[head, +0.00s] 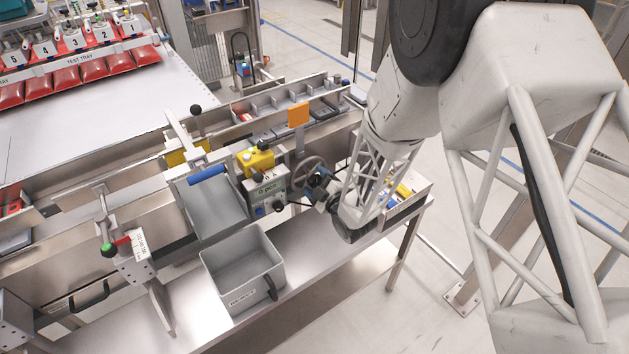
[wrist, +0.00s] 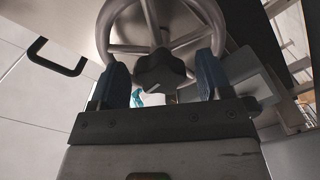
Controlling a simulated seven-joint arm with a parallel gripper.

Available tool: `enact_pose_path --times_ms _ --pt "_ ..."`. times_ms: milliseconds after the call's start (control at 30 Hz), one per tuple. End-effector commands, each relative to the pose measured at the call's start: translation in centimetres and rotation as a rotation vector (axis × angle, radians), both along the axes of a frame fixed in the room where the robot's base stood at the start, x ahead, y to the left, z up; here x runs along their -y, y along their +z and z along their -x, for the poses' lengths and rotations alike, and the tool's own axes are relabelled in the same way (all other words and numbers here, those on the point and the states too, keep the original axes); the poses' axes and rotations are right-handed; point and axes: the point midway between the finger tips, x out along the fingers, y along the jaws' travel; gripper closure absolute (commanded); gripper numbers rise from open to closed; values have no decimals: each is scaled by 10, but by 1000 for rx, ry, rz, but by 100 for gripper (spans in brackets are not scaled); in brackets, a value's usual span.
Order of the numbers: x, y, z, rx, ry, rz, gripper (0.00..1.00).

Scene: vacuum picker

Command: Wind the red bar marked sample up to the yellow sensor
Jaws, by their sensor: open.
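In the head view my gripper (head: 320,190) is at the handwheel (head: 308,172), on the right of the machine's front. In the wrist view the handwheel (wrist: 113,45) fills the top. Its black knob (wrist: 160,72) shows between the two blue fingers of my gripper (wrist: 161,68), which are apart; I cannot tell whether they touch the knob. A red piece (head: 10,200) with white lettering lies in the channel at the left edge; its lettering is too small to read as "sample". A yellow box (head: 258,161) stands left of the wheel, and another yellow part (head: 185,154) further left; I cannot tell which is the sensor.
A grey bin (head: 240,270) stands on the steel bench below a grey chute (head: 210,207). An orange plate (head: 298,115) rises behind the wheel. A test tray with red packs (head: 85,72) is at upper left. A black handle (wrist: 58,58) shows in the wrist view.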

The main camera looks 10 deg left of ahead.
Motion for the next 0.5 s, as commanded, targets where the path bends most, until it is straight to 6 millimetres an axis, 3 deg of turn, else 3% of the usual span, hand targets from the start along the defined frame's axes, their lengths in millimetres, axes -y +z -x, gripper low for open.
enact_pose_path --times_ms 467,500 --pt "-6 -1 -6 -1 -1 0 28" --pt "-6 -1 -5 -1 -1 0 34"
